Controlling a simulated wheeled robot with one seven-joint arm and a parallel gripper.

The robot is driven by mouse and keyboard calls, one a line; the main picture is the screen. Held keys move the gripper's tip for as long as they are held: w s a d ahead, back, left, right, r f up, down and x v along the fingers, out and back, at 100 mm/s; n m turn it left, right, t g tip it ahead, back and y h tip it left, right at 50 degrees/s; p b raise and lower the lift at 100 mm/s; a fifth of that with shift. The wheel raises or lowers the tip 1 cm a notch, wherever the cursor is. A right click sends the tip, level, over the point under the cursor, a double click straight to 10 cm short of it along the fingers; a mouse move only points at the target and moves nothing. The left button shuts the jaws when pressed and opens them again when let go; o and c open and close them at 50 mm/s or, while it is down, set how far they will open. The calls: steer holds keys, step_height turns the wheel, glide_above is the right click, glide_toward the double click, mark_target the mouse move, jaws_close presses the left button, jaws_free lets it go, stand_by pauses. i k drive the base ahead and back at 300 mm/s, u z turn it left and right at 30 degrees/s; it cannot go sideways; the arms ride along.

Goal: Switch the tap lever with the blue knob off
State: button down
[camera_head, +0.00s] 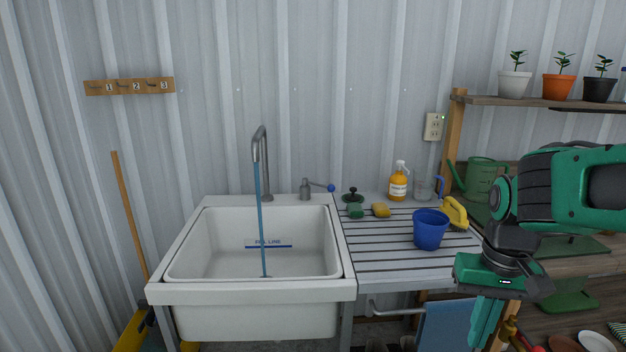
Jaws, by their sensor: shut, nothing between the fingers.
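The tap lever (318,185) is a short grey arm on a small post at the sink's back rim, pointing right. Its blue knob (331,188) is at the right end. The tall grey spout (261,150) stands left of it, and a blue stream of water (260,220) runs from it into the white sink (190,287). My gripper (485,335) hangs at the lower right, pointing down, in front of the drainboard and well apart from the lever. It is shut and empty; its tips are near the bottom edge of the picture.
A shelf (540,102) with potted plants is at the right.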

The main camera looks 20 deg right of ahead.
mark_target(331, 188)
steer(key=u, duration=0.15)
steer(key=i, duration=0.95)
steer(key=z, duration=0.1)
